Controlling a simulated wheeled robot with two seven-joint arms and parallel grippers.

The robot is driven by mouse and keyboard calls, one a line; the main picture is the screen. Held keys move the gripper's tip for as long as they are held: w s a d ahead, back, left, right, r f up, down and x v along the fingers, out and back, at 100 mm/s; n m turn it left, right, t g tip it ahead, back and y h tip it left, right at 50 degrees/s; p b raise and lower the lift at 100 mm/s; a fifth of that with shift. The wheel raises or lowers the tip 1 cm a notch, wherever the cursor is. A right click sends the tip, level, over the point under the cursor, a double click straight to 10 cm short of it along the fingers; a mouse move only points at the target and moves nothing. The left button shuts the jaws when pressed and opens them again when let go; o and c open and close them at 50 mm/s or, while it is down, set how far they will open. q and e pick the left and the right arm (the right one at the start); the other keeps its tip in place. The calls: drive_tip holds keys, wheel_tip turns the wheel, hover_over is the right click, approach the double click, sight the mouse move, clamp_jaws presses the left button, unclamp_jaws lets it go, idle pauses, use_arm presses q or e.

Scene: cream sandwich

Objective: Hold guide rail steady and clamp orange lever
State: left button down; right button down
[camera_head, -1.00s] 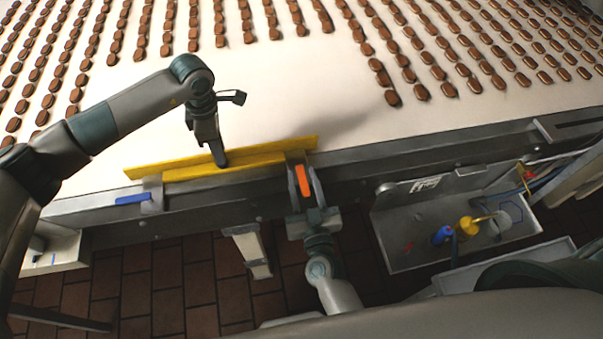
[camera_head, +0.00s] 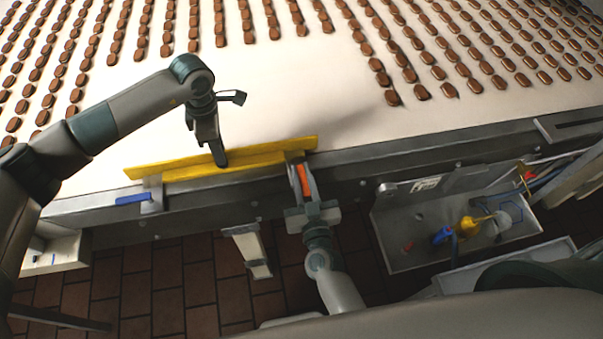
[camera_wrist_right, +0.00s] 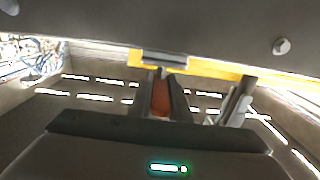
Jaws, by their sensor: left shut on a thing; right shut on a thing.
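The yellow guide rail (camera_head: 255,160) lies along the front edge of the white conveyor belt. My left gripper (camera_head: 219,158) is shut on the rail near its middle. The orange lever (camera_head: 304,181) sits on a grey bracket near the rail's right end; in the right wrist view the lever (camera_wrist_right: 161,100) shows between two dark fingers. My right gripper (camera_head: 304,183) reaches up from below and is shut on the orange lever. A blue lever (camera_head: 133,199) is on another bracket near the rail's left end.
The belt (camera_head: 300,90) carries rows of brown sandwich cookies behind the rail. An open metal box (camera_head: 400,255) with a blue and a yellow item stands at the right. A white support (camera_head: 248,250) hangs below the belt edge. The tiled floor is dark red.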

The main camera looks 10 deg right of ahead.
drive_tip(key=shift+d+r+n+y, duration=0.1)
drive_tip(key=shift+n+y, duration=0.5)
drive_tip(key=shift+y, duration=0.3)
drive_tip(key=shift+w+d+n+g+y, duration=0.15)
drive_tip(key=shift+n+g+y, duration=0.2)
drive_tip(key=shift+n+y, duration=0.7)
drive_tip(key=shift+d+n+g+y, duration=0.1)
drive_tip(key=shift+n+g+y, duration=0.35)
drive_tip(key=shift+y, duration=1)
drive_tip(key=n+g+y, duration=0.1)
drive_tip(key=y, duration=0.1)
drive_tip(key=n+g+y, duration=0.1)
drive_tip(key=n+y, duration=0.1)
drive_tip(key=shift+w+d+r, duration=0.15)
drive_tip(key=shift+w, duration=0.05)
drive_tip(key=n+g+y, duration=0.3)
drive_tip(key=g+y, duration=0.1)
drive_tip(key=shift+w+d+n, duration=0.2)
drive_tip(key=shift+w+n, duration=0.05)
drive_tip(key=shift+n, duration=0.15)
drive_tip(key=shift+w+n+g+y, duration=0.1)
drive_tip(key=shift+n+g+y, duration=0.9)
drive_tip(key=shift+g, duration=0.5)
drive_tip(key=shift+d+n+g, duration=0.1)
drive_tip(key=shift+n+g, duration=0.2)
drive_tip(key=c, duration=1.6)
unclamp_jaws()
drive_tip(key=shift+c, duration=0.2)
drive_tip(key=shift+d, duration=0.1)
